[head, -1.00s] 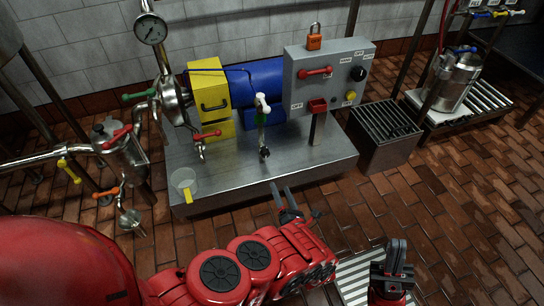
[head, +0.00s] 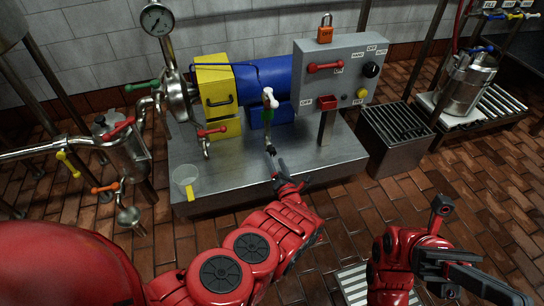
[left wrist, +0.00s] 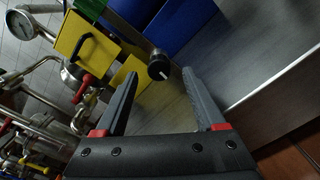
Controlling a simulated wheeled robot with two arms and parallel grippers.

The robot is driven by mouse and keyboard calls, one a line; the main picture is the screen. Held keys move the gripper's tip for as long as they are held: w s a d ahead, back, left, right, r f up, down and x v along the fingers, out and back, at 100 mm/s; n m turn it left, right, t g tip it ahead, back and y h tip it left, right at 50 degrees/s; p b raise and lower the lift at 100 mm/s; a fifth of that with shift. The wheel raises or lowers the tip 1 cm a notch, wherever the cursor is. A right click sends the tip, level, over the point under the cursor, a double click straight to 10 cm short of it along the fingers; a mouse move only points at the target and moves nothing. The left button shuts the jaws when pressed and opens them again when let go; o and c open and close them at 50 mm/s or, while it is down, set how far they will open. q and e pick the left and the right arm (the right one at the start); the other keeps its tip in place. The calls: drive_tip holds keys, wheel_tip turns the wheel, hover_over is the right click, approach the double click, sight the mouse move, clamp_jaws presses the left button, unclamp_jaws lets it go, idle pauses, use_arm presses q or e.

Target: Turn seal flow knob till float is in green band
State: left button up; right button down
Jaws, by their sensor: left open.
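The seal flow knob is a small black knob with a white mark (left wrist: 158,66) in the left wrist view. In the head view the dark knob (head: 270,149) sits at the foot of a slim upright flow tube (head: 267,118) with a white top. A green patch shows near the tube's top; the float cannot be made out. My left gripper (head: 277,164) is open just in front of the knob. In the left wrist view the knob lies beyond the open fingers (left wrist: 162,92), not gripped. My right gripper (head: 465,262) is at the lower right, away from the pump.
The steel plinth (head: 235,180) carries the blue motor (head: 262,78), yellow guard (head: 214,85) and grey control box (head: 345,85). Red-handled valve (head: 211,131) is left of the tube. A grated box (head: 395,135) stands right.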

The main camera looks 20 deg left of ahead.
sight(272, 154)
use_arm(q)
drive_tip(key=b+x, duration=0.2)
drive_tip(key=x, duration=0.1)
drive_tip(key=shift+w+a, duration=0.25)
drive_tip(key=shift+a, duration=0.05)
drive_tip(key=shift+w, duration=0.15)
use_arm(e)
drive_tip(key=s+d+n+t+h, duration=0.4)
drive_tip(key=s+d+t+h, duration=0.1)
drive_tip(key=s+t, duration=0.3)
drive_tip(key=shift+d+f+n+t, duration=0.3)
drive_tip(key=shift+d+n+t, duration=0.1)
drive_tip(key=shift+d+t, duration=0.35)
use_arm(q)
drive_tip(key=shift+c, duration=0.2)
clamp_jaws()
use_arm(e)
drive_tip(key=shift+g, duration=0.25)
